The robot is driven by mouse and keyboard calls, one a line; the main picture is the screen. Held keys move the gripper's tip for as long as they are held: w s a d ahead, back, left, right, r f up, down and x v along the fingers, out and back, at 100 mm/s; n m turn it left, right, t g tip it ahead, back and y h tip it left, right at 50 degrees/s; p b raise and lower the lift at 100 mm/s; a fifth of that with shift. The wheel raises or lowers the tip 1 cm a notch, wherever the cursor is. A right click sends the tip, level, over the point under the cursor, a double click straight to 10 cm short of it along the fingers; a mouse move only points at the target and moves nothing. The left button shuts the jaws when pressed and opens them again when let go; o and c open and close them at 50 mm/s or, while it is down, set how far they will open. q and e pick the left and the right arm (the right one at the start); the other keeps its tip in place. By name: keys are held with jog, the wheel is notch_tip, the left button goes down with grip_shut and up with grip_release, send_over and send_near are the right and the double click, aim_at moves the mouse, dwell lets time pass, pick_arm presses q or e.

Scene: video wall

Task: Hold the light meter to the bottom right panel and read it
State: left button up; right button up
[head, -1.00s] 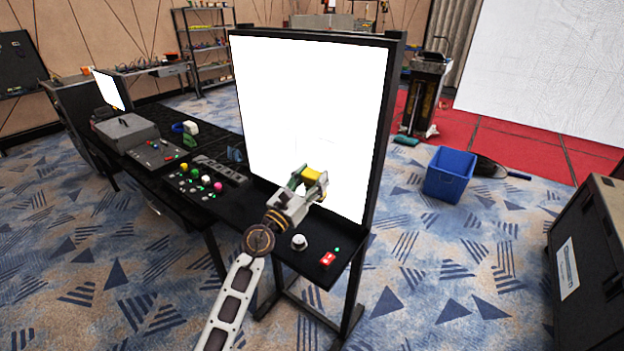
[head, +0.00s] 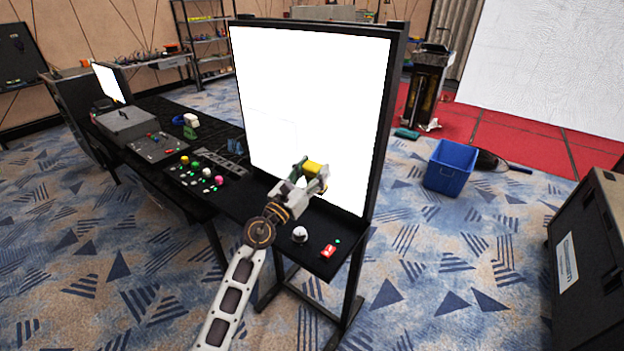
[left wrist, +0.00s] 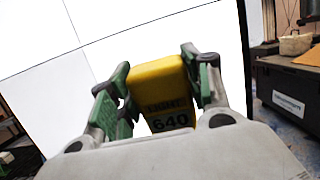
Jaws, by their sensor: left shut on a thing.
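The video wall (head: 310,100) is a glowing white screen in a black frame. In the left wrist view thin seams divide it, and the bottom right panel (left wrist: 80,105) lies below and right of their crossing. My left gripper (head: 312,173) is shut on the yellow light meter (head: 318,169), in front of the lower right of the screen. In the left wrist view the green fingers (left wrist: 160,85) sit on both sides of the meter (left wrist: 158,80), whose dark display shows 640. Whether the meter touches the panel I cannot tell. My right gripper is not in view.
A black desk (head: 265,215) below the screen holds a control panel with coloured knobs (head: 205,172), a white knob (head: 299,234) and a red switch (head: 328,251). A blue bin (head: 449,168) stands on the floor to the right. A dark case (head: 585,260) stands at far right.

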pick_arm(q)
jog(key=shift+s+a, duration=0.1)
jog(key=shift+s+a+p, duration=0.15)
jog(key=shift+s+a, duration=0.5)
jog(key=shift+s, duration=0.25)
jog(key=shift+s+a+p, duration=0.2)
jog(key=shift+s+a, duration=0.4)
jog(key=shift+s, duration=0.25)
jog(key=shift+s+a+p, duration=0.15)
jog(key=shift+s+a, duration=0.5)
jog(key=shift+s, duration=0.25)
jog(key=s+a, duration=0.4)
jog(key=s, duration=0.2)
jog(key=shift+a+b, duration=0.15)
jog(key=shift+b, duration=0.15)
